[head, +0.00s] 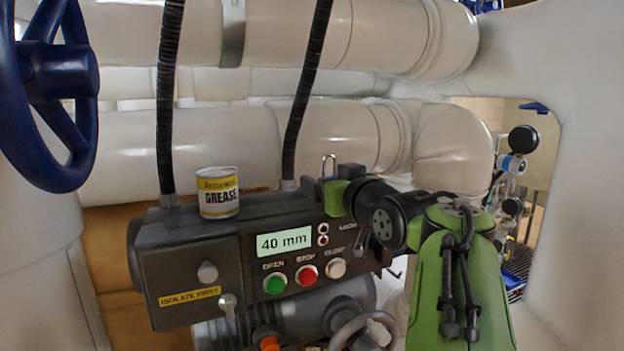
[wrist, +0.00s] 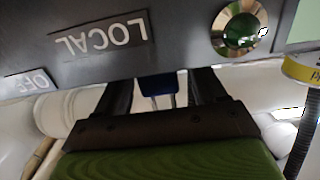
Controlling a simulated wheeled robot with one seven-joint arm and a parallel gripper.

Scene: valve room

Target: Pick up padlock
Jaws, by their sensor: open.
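The padlock shows in the wrist view as a dark blue body (wrist: 157,84) with a pale metal shackle, between the two dark fingers. In the head view only its upright shackle (head: 328,163) shows, above the top of the grey control box; its body is hidden there. My gripper (wrist: 160,80) is open, with one finger on each side of the padlock. I see no clear contact between either finger and it. In the head view my arm reaches in from the right, and the fingers are not clearly visible.
The grey control box (head: 190,265) carries buttons and a 40 mm display (head: 284,242). A grease can (head: 218,193) stands on its top left and shows at the wrist view's right edge (wrist: 303,68). Two black hoses rise behind. A blue handwheel (head: 62,85) is at left.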

